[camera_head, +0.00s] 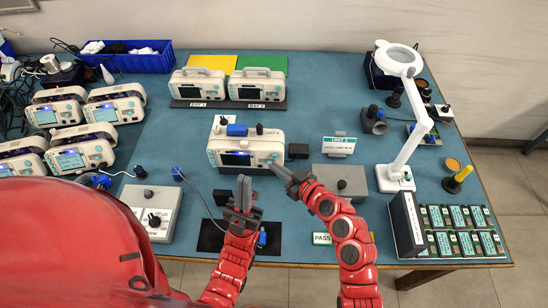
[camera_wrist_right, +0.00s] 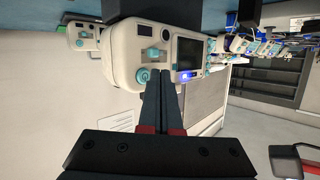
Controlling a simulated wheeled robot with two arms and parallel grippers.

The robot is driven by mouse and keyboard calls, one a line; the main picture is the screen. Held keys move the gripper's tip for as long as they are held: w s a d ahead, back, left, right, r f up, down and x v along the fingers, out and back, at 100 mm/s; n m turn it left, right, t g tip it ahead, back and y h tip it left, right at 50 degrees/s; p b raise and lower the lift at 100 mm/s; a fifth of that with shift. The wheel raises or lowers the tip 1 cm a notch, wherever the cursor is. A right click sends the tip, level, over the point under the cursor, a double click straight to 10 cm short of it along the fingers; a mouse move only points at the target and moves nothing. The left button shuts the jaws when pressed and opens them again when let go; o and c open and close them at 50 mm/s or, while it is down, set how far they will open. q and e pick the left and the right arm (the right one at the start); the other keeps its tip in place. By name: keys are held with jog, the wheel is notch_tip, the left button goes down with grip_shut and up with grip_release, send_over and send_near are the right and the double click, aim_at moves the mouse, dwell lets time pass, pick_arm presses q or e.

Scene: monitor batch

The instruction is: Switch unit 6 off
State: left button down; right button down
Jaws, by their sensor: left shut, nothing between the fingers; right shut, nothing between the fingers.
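A white monitor unit (camera_head: 266,148) stands mid-table, with a blue and a black item on top. Its front has a screen (camera_head: 235,159), and a small blue light (camera_wrist_right: 186,76) glows beside the screen in the wrist view. That view also shows a teal round knob (camera_wrist_right: 143,75) on the same front. My right gripper (camera_head: 284,172) is shut and empty, its tips close to the front between knob and light; I cannot tell if they touch. My left gripper (camera_head: 243,182) is shut and empty, in front of the unit. The sign's (camera_head: 338,145) number is too small to read surely.
Two monitors (camera_head: 197,86) (camera_head: 257,87) stand behind on a dark base, and several more are at the left. Grey boxes (camera_head: 154,212) (camera_head: 340,180) flank my grippers. A magnifier lamp (camera_head: 412,128) and a rack of green boards (camera_head: 460,232) are at the right.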

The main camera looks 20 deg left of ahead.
jog(key=s, duration=0.2)
jog(key=s+d+b, duration=0.1)
jog(key=s, duration=0.1)
jog(key=shift+s+d, duration=0.2)
jog(key=shift+s, duration=0.2)
dwell(0.8)
